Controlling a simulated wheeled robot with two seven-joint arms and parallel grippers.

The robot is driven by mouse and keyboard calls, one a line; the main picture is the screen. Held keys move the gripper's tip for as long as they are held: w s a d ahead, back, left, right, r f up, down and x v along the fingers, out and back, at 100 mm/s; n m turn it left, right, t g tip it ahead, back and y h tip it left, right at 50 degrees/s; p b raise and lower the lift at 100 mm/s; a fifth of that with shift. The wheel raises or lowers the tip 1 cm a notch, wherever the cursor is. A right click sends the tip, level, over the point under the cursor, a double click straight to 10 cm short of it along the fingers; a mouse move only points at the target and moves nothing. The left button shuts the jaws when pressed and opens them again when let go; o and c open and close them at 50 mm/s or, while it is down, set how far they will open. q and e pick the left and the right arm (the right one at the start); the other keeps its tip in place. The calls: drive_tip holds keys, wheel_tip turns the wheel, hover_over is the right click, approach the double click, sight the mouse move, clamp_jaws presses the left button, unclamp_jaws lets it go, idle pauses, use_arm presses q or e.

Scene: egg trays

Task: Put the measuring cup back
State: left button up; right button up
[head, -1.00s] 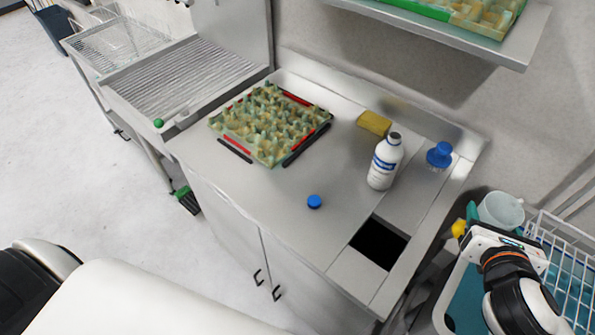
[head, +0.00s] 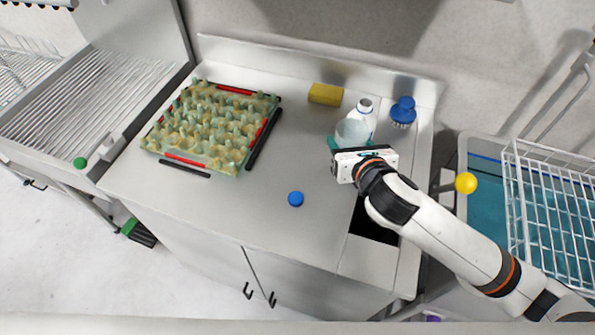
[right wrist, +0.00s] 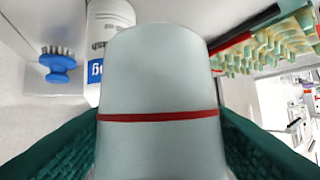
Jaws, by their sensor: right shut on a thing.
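The measuring cup (head: 351,133) is a pale, translucent cup held over the steel counter, in front of the white bottle. My right gripper (head: 350,146) is shut on it. In the right wrist view the cup (right wrist: 158,75) fills the middle, with a red line around it, between two dark green finger pads (right wrist: 160,140). I cannot tell whether the cup touches the counter. My left gripper is not in view.
The white bottle (head: 366,107) stands just behind the cup. A blue brush (head: 403,110), a yellow sponge (head: 326,94), a blue cap (head: 295,199) and an egg tray (head: 176,160) are on the counter (head: 250,210). A dark opening (head: 372,226) lies below my arm. A wire rack (head: 548,205) stands right.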

drive_tip(key=w+a+f+n+y, duration=0.2)
drive_tip(key=w+a+n+y, duration=0.15)
drive_tip(key=a, duration=0.65)
drive_tip(key=shift+m+g+h, duration=0.25)
drive_tip(key=shift+g, duration=0.15)
wheel_tip(320, 180, down, 5)
drive_tip(key=shift+a+f, duration=0.15)
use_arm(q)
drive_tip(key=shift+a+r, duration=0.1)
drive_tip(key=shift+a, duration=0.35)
use_arm(e)
drive_tip(key=shift+f, duration=2.45)
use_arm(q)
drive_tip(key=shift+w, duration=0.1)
use_arm(e)
drive_tip(key=shift+f, duration=0.1)
drive_tip(key=o, duration=1)
drive_tip(key=shift+o, duration=0.2)
drive_tip(key=v, duration=1.2)
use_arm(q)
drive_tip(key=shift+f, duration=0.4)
